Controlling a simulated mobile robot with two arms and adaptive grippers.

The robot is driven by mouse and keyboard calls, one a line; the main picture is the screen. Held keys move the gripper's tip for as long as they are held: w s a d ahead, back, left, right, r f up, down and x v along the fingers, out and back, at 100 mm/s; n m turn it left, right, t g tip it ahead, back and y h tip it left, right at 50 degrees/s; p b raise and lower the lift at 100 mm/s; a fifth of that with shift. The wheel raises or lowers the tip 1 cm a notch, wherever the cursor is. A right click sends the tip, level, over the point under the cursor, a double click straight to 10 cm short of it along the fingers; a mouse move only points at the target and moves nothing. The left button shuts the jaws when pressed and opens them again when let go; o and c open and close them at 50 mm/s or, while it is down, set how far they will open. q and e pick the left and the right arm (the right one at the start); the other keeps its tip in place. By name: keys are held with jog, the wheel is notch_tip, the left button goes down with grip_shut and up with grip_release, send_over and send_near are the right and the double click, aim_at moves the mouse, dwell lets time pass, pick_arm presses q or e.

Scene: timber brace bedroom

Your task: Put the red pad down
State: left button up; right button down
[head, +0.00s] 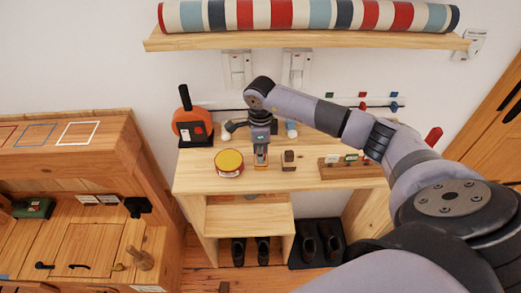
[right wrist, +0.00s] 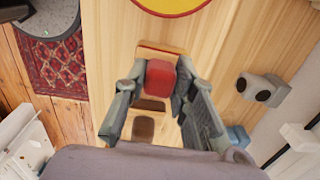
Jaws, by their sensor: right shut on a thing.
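The red pad (right wrist: 160,79) shows in the right wrist view between the fingers of my right gripper (right wrist: 159,90), which is shut on it. In the head view my right gripper (head: 261,143) points down over the light wooden table (head: 210,184), beside the round yellow-topped tin. An orange-brown wooden piece (head: 261,159) shows directly below the fingers. The fingers mostly hide the pad in the head view, and I cannot tell whether it touches what lies beneath. My left gripper is not in view.
The yellow-topped tin (head: 229,162) stands close left of the gripper. A small brown block (head: 288,160) and a wooden rack (head: 344,167) stand to the right. A shelf with a striped roll (head: 308,15) hangs above. The front left of the tabletop is clear.

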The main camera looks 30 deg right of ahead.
jog(key=shift+f, duration=0.1)
jog(key=c, duration=1.3)
grip_release()
jog(key=shift+c, duration=0.2)
jog(key=r+b, duration=0.3)
jog(key=r, duration=0.1)
jog(key=shift+a+r, duration=0.1)
jog(key=shift+a, duration=0.1)
notch_tip(320, 180, up, 13)
jog(key=shift+s+a+b, duration=0.1)
jog(key=shift+s+b, duration=0.05)
jog(key=shift+b, duration=1.1)
